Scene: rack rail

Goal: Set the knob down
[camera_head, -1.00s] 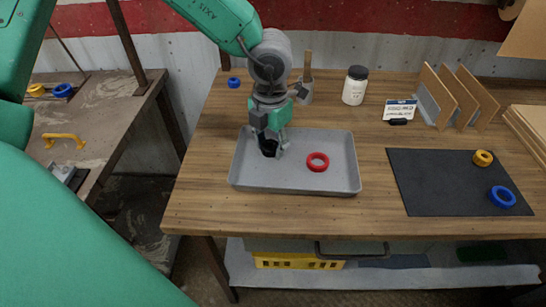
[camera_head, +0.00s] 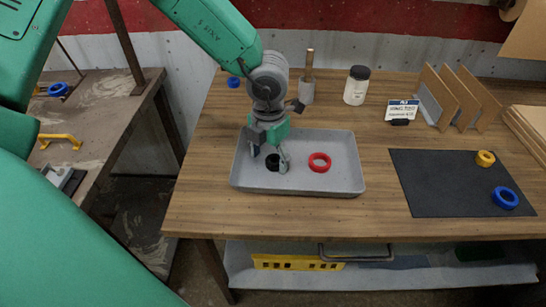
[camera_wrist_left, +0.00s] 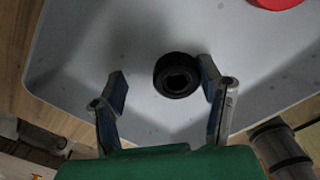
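The black knob (camera_head: 272,162) is a dark ring-like piece resting in the grey tray (camera_head: 320,184). It also shows in the left wrist view (camera_wrist_left: 177,75), apart from one fingertip or just beside it. My left gripper (camera_head: 268,158) is open above the tray, with its fingers spread; in the left wrist view its fingers (camera_wrist_left: 163,90) stand wide with the knob nearer the right one. A red ring (camera_head: 319,162) lies in the tray to the right of the knob. My right gripper is not in view.
A dark mat (camera_head: 435,185) at the right bears a yellow ring (camera_head: 485,158) and a blue ring (camera_head: 505,197). A white jar (camera_head: 356,87), a cup with a wooden handle (camera_head: 307,88) and a small sign (camera_head: 402,110) stand behind the tray. Bare wood lies between tray and mat.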

